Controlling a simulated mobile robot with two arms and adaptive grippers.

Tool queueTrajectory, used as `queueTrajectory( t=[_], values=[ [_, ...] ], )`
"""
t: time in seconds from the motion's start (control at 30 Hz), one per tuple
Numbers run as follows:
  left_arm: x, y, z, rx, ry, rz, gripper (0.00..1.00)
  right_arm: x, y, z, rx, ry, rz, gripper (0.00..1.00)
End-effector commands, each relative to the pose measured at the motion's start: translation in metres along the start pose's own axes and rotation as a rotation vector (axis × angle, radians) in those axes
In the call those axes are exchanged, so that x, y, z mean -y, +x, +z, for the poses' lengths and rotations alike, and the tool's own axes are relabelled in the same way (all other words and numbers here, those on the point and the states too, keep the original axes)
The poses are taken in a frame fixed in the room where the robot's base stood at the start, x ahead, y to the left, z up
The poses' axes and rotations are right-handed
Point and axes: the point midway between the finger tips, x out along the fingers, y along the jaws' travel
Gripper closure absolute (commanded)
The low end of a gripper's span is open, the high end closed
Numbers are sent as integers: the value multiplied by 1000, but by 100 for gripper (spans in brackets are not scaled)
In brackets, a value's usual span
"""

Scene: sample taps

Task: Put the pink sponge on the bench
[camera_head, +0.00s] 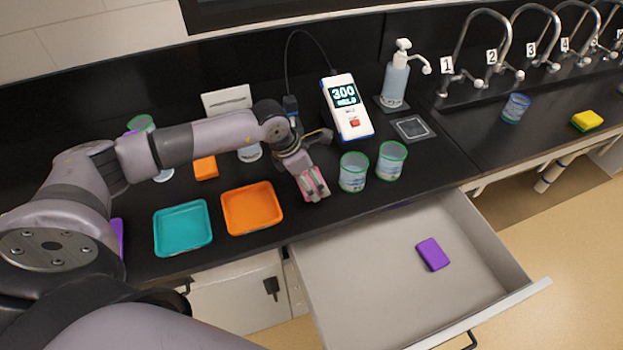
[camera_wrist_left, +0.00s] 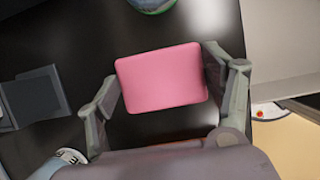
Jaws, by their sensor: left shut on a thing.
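The pink sponge (camera_head: 314,184) is between the fingers of my left gripper (camera_head: 313,182), near the front edge of the black bench (camera_head: 300,221). In the left wrist view the pink sponge (camera_wrist_left: 162,78) sits between the two grey fingers of the left gripper (camera_wrist_left: 160,85), which is shut on it. The dark bench top (camera_wrist_left: 85,35) is behind it. I cannot tell whether the sponge touches the bench or is held just above it. My right gripper is not in view.
Two green-rimmed cups (camera_head: 353,172) stand right of the sponge. An orange tray (camera_head: 252,209) and a teal tray (camera_head: 183,228) lie to its left. Below, an open drawer (camera_head: 370,285) holds a purple sponge (camera_head: 432,254). A meter (camera_head: 347,108) stands behind.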

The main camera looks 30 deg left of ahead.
Motion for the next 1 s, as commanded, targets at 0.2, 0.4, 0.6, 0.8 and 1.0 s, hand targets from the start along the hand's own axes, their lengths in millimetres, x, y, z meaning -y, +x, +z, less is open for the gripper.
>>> queueTrajectory(
  t=[0.2,0.4,0.6,0.8,1.0],
  values=[
    [0,19,-8,0,1,1,40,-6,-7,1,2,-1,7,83],
    [0,20,-8,1,1,1,40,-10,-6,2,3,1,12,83],
    [0,22,-9,1,1,1,23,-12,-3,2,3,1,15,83],
    [0,22,-9,0,0,1,10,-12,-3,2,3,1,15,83],
    [0,22,-9,0,0,1,6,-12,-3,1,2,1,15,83]
  ],
)
